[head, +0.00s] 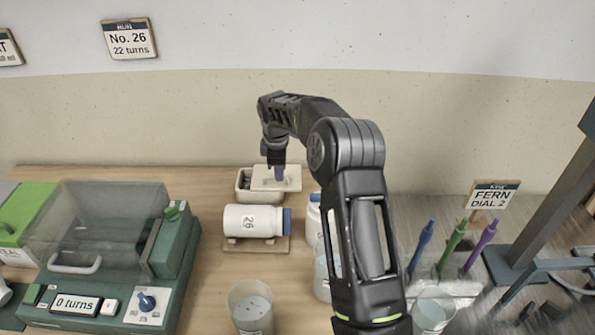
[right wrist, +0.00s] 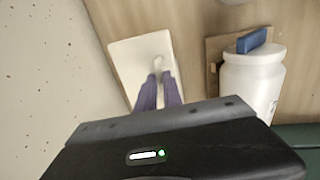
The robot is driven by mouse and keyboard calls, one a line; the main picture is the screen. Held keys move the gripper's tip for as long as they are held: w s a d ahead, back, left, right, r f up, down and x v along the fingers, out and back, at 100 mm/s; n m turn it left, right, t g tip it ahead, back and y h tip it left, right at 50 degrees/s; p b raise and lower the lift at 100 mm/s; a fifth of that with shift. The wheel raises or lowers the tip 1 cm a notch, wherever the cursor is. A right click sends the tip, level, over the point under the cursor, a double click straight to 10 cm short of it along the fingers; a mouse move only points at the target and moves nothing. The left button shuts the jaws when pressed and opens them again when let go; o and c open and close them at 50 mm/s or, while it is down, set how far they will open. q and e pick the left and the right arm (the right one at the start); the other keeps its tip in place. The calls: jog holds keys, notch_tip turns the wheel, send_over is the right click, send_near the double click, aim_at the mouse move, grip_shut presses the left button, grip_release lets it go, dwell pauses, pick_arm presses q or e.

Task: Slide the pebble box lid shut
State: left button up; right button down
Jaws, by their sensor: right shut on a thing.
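The pebble box (head: 244,196) is a small cream tray near the wall, at the back of the table. Dark pebbles show in its open left end. Its pale flat lid (head: 291,184) covers the right part and sticks out past the right end. The lid also shows in the right wrist view (right wrist: 128,66), with a small light knob near the fingers. My right gripper (head: 279,174) reaches down from above, its purple fingers (right wrist: 160,82) shut on the lid's knob. The fingers partly hide the knob. My left gripper is not in view.
A white jar (head: 250,220) marked 26 lies on a wooden stand just in front of the box. Another white jar (head: 314,222) stands right of it, partly behind my arm. A green machine (head: 110,260) fills the left. Cups (head: 251,308) stand at the front.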

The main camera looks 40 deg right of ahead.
aim_at(263, 177)
jog(key=w+a, duration=0.3)
jog(key=shift+w+a, duration=0.1)
jog(key=shift+a, duration=0.2)
jog(key=c, duration=1.5)
grip_release()
jog(key=r, duration=0.2)
jog(key=s+r, duration=0.1)
jog(key=r, duration=0.2)
jog(key=a+r+b, duration=0.1)
jog(key=r, duration=0.1)
jog(key=shift+s+r, duration=0.15)
jog(key=shift+r, duration=0.2)
